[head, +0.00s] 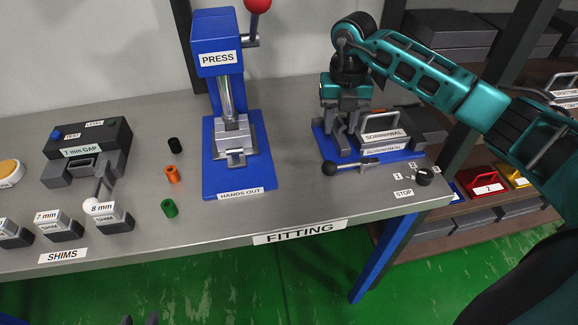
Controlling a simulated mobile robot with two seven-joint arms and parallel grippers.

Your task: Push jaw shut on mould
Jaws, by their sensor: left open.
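The clamping fixture sits at the right of the bench on a blue base (398,156). Its grey block with a light bail handle and a white label (385,134) stands on the base; I take this to be the mould or the jaw, but cannot tell which. A lever with a dark ball knob (330,168) sticks out in front. My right gripper (347,125) points down at the left end of the fixture, close to grey parts there; whether it touches or grips them is unclear. My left gripper (139,320) shows only as two dark fingertips, apart and empty, at the bottom edge.
A blue press (217,60) with a red-knobbed lever stands left of the fixture. A gap gauge (88,150) and shims (60,226) are at left. A selector knob (424,176) is at the front right.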

